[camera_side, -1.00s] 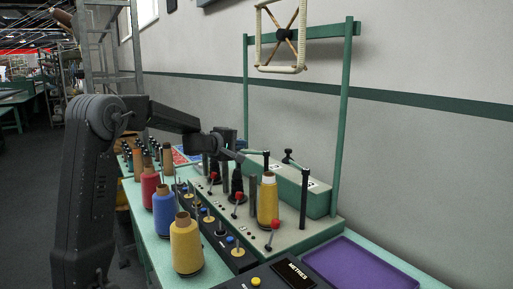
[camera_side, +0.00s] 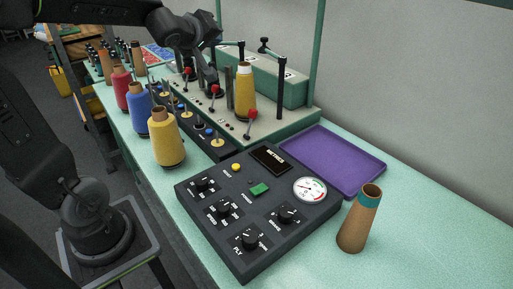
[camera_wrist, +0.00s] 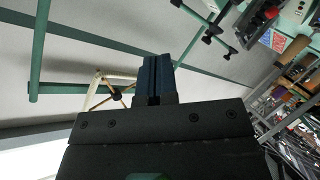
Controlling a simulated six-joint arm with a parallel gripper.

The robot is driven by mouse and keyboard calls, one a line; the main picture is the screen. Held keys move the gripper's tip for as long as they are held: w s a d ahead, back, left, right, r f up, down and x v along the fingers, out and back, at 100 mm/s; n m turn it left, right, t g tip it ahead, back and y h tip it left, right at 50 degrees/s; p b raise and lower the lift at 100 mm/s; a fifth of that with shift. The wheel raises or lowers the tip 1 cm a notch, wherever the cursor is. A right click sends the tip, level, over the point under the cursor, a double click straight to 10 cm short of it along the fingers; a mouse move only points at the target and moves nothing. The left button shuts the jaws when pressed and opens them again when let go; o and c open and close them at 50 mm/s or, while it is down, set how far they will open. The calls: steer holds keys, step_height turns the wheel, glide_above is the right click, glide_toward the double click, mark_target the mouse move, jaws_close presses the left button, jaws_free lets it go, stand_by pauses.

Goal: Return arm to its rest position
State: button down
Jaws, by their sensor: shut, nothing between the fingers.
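My gripper (camera_wrist: 157,62) shows in the wrist view with its two dark blue fingers together and nothing between them. It points toward the pale wall and the hanging frame. In the side view my forearm reaches in from the upper left, and its dark wrist end (camera_side: 203,40) is above the back of the bench, left of the yellow cone on the lever panel. The fingers are hard to make out there against the dark parts behind.
Red (camera_side: 121,90), blue (camera_side: 139,110) and yellow (camera_side: 166,140) cones line the bench's left edge. A lever panel holds another yellow cone (camera_side: 244,92). In front are a control box (camera_side: 216,235), purple tray (camera_side: 335,160) and brown cone (camera_side: 357,225). A wound frame (camera_wrist: 108,90) hangs by the wall.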

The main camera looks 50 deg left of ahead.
steer(key=s+d+f+m+g+h, duration=0.3)
steer(key=s+d+m, duration=0.4)
steer(key=s+d, duration=0.3)
steer(key=s+d+f+m+g+h, duration=0.3)
steer(key=s+d+f+m, duration=0.3)
steer(key=s+d, duration=0.3)
steer(key=shift+s+d+f+m+g+h, duration=0.3)
steer(key=shift+s+d+m+g, duration=0.1)
steer(key=shift+m, duration=0.2)
